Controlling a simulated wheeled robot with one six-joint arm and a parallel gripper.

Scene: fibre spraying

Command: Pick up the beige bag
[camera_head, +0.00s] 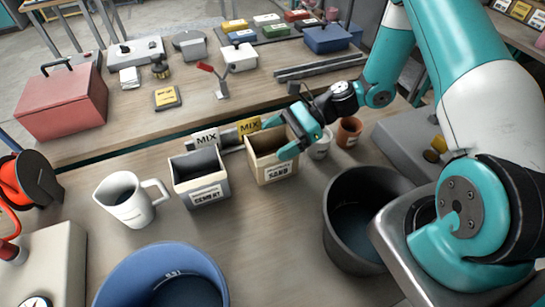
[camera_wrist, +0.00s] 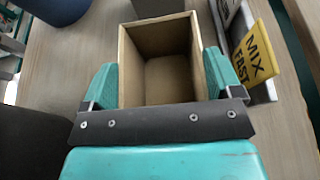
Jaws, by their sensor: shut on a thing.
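The beige bag (camera_head: 271,166) is an open, square, box-like container with a label reading SAND, upright near the middle of the near bench. In the wrist view the bag (camera_wrist: 127,68) shows from above, its inside empty as far as I can see. My gripper (camera_head: 279,136) reaches in from the right with its teal fingers at the bag's upper part. In the wrist view one finger of my gripper (camera_wrist: 162,84) is against each side of the bag, shut on it. I cannot tell whether its base touches the bench.
A grey CEMENT bag (camera_head: 200,177) stands close on the left, with a white jug (camera_head: 130,199) beyond it. A black bucket (camera_head: 350,222) and a blue bucket (camera_head: 162,276) stand nearer. A yellow MIX FAST sign (camera_wrist: 254,54) and small cups (camera_head: 348,132) are close by.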

